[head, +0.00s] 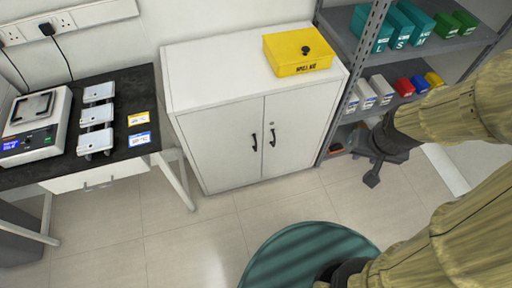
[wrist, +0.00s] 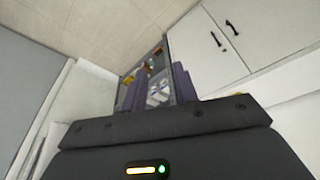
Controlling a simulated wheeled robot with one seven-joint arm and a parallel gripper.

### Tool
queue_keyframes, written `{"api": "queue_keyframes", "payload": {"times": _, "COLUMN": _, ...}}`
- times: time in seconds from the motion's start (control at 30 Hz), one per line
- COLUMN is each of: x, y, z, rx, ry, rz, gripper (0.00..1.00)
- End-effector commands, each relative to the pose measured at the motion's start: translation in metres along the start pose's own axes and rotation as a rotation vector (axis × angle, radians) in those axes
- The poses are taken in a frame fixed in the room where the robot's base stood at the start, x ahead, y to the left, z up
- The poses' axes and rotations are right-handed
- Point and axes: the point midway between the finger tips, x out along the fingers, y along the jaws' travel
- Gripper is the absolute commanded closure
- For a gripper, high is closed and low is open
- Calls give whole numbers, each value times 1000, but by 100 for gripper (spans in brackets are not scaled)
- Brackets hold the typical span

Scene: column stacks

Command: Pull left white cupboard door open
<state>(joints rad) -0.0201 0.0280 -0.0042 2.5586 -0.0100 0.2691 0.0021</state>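The white cupboard (head: 235,110) stands against the wall, with both doors shut. Its left door (head: 222,148) has a black handle (head: 254,142) near the middle seam. The right door (head: 300,122) has a similar handle (head: 272,137) with a small lock above it. My gripper (head: 372,176) is to the right of the cupboard, in front of the shelf, clear of both handles. In the wrist view its two fingers (wrist: 155,85) are apart with nothing held between them. The cupboard (wrist: 207,60) also shows at the upper right there, with both dark handles.
A yellow box (head: 297,57) sits on the cupboard. A metal shelf (head: 345,62) with coloured bins stands close on the right. A dark bench (head: 130,92) with a scale (head: 35,125) and trays is on the left. The tiled floor (head: 190,240) before the cupboard is free.

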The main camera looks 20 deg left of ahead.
Motion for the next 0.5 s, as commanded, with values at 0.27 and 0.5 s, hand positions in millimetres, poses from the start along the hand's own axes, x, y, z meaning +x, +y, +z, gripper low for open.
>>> {"api": "queue_keyframes", "payload": {"times": 0.27, "x": 104, "y": -18, "z": -16, "rx": -76, "ry": 165, "rz": -15, "gripper": 71}}
{"api": "queue_keyframes", "payload": {"times": 0.5, "x": 178, "y": -42, "z": -32, "rx": -145, "ry": 321, "rz": -45, "gripper": 71}}
